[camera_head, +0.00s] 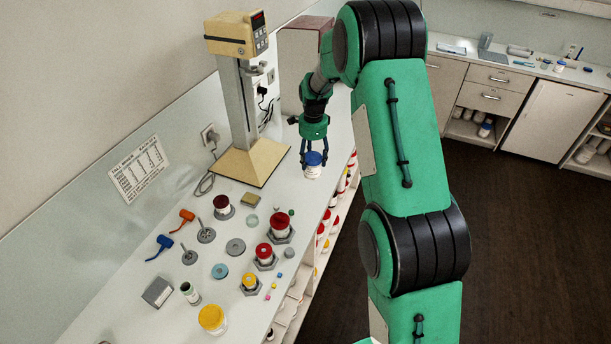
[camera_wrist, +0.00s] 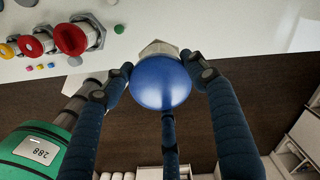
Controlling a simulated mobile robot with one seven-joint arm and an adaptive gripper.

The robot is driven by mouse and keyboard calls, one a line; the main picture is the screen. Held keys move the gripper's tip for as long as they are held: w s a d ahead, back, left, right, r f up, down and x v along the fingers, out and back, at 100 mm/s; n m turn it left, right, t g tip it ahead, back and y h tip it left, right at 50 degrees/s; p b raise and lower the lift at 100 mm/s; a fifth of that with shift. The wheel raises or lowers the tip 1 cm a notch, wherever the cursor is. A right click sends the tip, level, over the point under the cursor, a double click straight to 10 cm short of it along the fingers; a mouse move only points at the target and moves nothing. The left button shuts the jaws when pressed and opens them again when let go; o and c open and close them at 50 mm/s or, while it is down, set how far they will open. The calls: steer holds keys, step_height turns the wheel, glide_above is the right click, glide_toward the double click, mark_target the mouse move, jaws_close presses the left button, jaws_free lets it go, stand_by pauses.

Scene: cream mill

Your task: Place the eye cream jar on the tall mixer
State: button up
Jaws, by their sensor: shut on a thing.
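A white jar with a blue lid (camera_head: 313,171) is between the fingers of my gripper (camera_head: 314,152); its label is too small to read. In the wrist view the round blue lid (camera_wrist: 162,82) fills the space between the fingers and hides the jar's body. My gripper is shut on this jar, near the counter's right edge. I cannot tell whether the jar touches the counter. The tall mixer (camera_head: 240,100) stands to the left, with a beige head, a grey column and a wide beige base (camera_head: 245,163). The base looks bare.
A grey hexagonal piece (camera_wrist: 158,48) shows partly behind the blue lid. Red-lidded (camera_head: 279,222) and yellow-lidded (camera_head: 211,317) jars and small tools stand on the front counter (camera_head: 130,290). A pink-brown box (camera_head: 303,60) stands behind the mixer. Shelves lie below the counter's right edge.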

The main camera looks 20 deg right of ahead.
mark_target(321, 156)
steer(key=d, duration=0.3)
steer(key=shift+d+f+m, duration=0.15)
steer(key=shift+d+m, duration=0.15)
steer(key=shift+d, duration=0.05)
step_height(321, 156, down, 11)
steer(key=shift+a, duration=0.25)
steer(key=shift+w, duration=0.2)
steer(key=w+d+f+p, duration=0.1)
steer(key=w+d+p, duration=0.1)
steer(key=w, duration=1.3)
steer(key=shift+w+d+f+p, duration=0.2)
steer(key=shift+d+p, duration=0.15)
steer(key=shift+d, duration=0.5)
steer(key=shift+f, duration=0.1)
steer(key=shift+f+p, duration=0.45)
steer(key=shift+f, duration=1.25)
steer(key=shift+f, duration=0.15)
